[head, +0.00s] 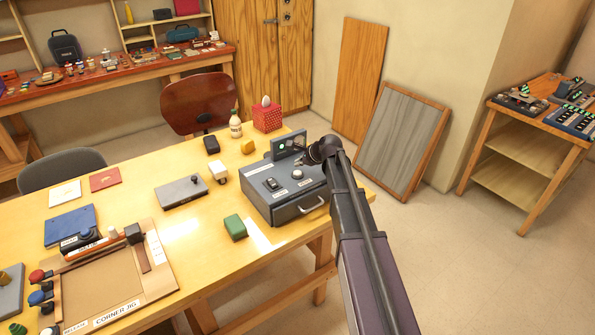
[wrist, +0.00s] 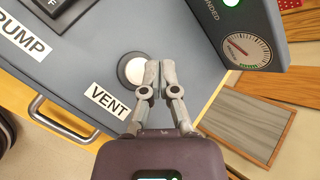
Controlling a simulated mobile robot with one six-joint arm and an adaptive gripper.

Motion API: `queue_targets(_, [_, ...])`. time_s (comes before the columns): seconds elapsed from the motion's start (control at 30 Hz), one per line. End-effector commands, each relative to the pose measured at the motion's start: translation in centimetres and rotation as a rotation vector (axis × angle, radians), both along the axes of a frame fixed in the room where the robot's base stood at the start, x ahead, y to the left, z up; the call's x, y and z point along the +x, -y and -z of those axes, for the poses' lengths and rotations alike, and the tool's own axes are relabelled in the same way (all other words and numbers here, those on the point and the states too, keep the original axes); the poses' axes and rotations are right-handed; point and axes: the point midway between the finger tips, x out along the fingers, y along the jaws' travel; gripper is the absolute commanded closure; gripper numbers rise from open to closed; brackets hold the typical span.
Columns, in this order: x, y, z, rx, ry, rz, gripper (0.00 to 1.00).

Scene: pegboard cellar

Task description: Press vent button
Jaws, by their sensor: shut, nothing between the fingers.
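The vent button (wrist: 133,69) is a round white button in a dark ring on top of a grey-blue control box (head: 259,198), beside a "VENT" label (wrist: 107,101). It also shows in the head view (head: 297,174). My gripper (wrist: 152,66) is shut and empty. In the wrist view its fingertips overlap the right edge of the button; I cannot tell whether they touch it. In the head view my arm reaches the box from the right, and its dark wrist hides the fingers.
A panel with a green light and gauge (wrist: 247,51) rises at the box's back. A "PUMP" label (wrist: 25,39) and switch (head: 272,184) sit left of the button. A handle (head: 314,206) juts from the front. A green block (head: 235,227) lies left of the box.

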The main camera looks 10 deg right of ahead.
Motion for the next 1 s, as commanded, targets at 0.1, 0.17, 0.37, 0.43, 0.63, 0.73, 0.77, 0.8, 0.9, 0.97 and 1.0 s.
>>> queue_targets(0.1, [0.0,0.0,-1.3,0.000,0.000,0.000,1.00])
queue_targets(0.17, [0.0,0.0,-1.7,0.000,0.000,0.000,1.00])
queue_targets(0.37, [0.0,0.0,-3.1,0.000,0.000,0.000,1.00])
queue_targets(0.43, [0.0,0.0,-3.5,0.000,0.000,0.000,1.00])
queue_targets(0.63, [0.0,0.0,-3.9,0.000,0.000,0.000,1.00])
queue_targets(0.73, [0.0,0.0,-3.8,0.000,0.000,0.000,1.00])
queue_targets(0.77, [0.0,0.0,-3.8,0.000,0.000,0.000,1.00])
queue_targets(0.8, [0.0,0.0,-3.8,0.000,0.000,0.000,1.00])
queue_targets(0.9, [0.0,0.0,-3.8,0.000,0.000,0.000,1.00])
queue_targets(0.97, [0.0,0.0,-3.8,0.000,0.000,0.000,1.00])
queue_targets(1.0, [0.0,0.0,-3.8,0.000,0.000,0.000,1.00])
